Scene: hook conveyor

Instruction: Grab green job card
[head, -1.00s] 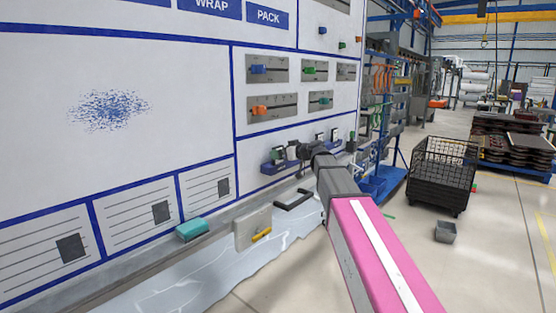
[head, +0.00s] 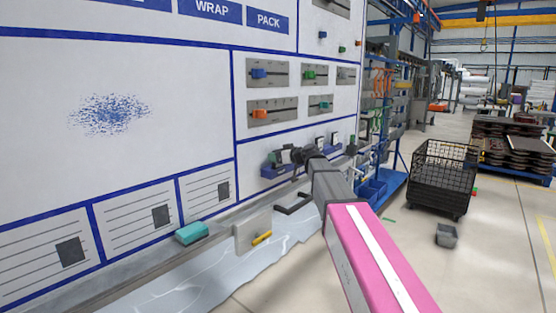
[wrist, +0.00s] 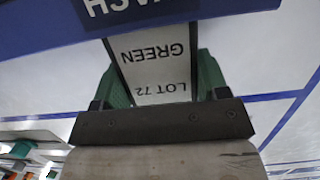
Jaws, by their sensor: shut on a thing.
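The green job card (wrist: 158,68) fills the middle of the wrist view, its white label reading "GREEN" and "LOT 72" upside down. My gripper (wrist: 160,100) is shut on it, with green surfaces showing on both sides of the label. The card's far end meets a blue holder (wrist: 240,22) with a dark label that reads like "WASH" upside down; I cannot tell whether the card is still seated there. In the head view my gripper (head: 297,155) is at the lower right of the white board, and my arm hides much of the card.
Below the board, a ledge carries a teal block (head: 191,233). A grey plate with a yellow marker (head: 262,237) and a dark handle (head: 294,203) are near it. A black wire basket (head: 442,178) and a small grey bin (head: 446,235) stand on the floor at right.

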